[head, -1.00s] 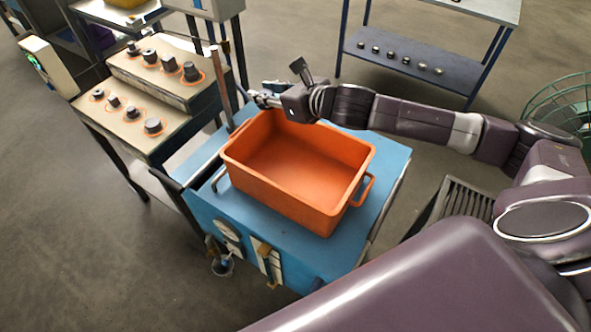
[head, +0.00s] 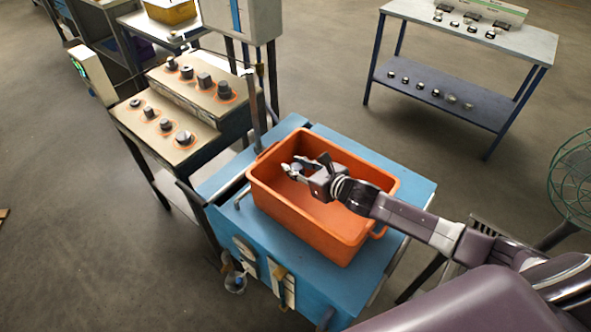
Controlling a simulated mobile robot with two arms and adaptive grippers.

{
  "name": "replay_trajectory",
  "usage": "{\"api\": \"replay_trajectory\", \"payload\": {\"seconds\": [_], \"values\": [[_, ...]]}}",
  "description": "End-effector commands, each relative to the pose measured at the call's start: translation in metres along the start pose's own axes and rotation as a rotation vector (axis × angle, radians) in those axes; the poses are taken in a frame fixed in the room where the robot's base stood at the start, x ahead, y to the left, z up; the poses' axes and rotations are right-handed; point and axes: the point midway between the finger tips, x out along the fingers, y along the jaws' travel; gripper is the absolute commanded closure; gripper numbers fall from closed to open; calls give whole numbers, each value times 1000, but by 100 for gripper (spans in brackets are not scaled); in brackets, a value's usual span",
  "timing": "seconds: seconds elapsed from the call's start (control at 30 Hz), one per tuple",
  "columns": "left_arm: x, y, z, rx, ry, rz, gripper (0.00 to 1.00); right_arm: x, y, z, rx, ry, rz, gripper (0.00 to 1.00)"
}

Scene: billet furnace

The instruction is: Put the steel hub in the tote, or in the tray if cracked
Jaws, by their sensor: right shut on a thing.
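The orange tote (head: 330,242) stands on a blue bench, open at the top, and no part shows lying in the visible area of its floor. My right gripper (head: 293,169) is over the tote's left part, at about rim height or above; the exact height is hard to tell. It is shut on a small grey piece, which I take to be the steel hub (head: 297,168), mostly hidden by the fingers. Whether it is cracked cannot be seen. I cannot pick out the tray with certainty. My left gripper is not in view.
A stepped stand (head: 190,100) with several dark metal parts on orange-ringed spots is left of the blue bench (head: 405,187). A post (head: 255,105) rises behind the tote. A blue-legged table (head: 480,35) with small parts stands back right. A green wire fan guard (head: 572,180) is far right.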

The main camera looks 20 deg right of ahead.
Motion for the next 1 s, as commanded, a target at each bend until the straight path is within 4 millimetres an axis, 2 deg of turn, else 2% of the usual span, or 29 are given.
{"api": "replay_trajectory", "payload": {"seconds": [0.2,0.97,1.0], "values": [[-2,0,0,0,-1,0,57,8,1,-17,2,-5,1,100],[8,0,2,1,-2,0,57,13,0,-28,0,-5,1,100],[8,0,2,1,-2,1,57,13,0,-30,1,0,0,71]]}}
